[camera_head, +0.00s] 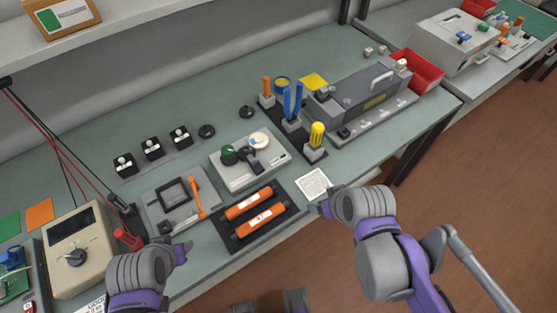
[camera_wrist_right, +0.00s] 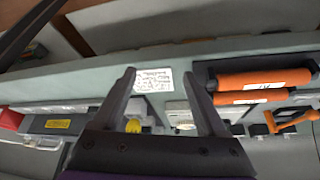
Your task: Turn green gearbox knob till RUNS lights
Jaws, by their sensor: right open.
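The gearbox (camera_head: 250,172) is a light grey box in the middle of the bench. Its green knob (camera_head: 229,154) is on the left part of its top, beside a black handle (camera_head: 250,157) and a whitish round dial (camera_head: 260,140). No RUNS lettering or light can be made out. My right gripper (camera_head: 321,208) is at the bench's front edge, right of and nearer than the gearbox. The right wrist view shows its jaws (camera_wrist_right: 157,78) open and empty. My left gripper (camera_head: 180,250) is at the front edge, left of and apart from the gearbox; its jaws are unclear.
Two orange cartridges (camera_head: 249,203) lie on a black tray (camera_head: 227,238) before the gearbox. A printed card (camera_head: 314,183) lies to the right. A fixture with an orange handle (camera_head: 197,200) is left; a tool holder with a yellow-handled tool (camera_head: 316,134) stands behind right.

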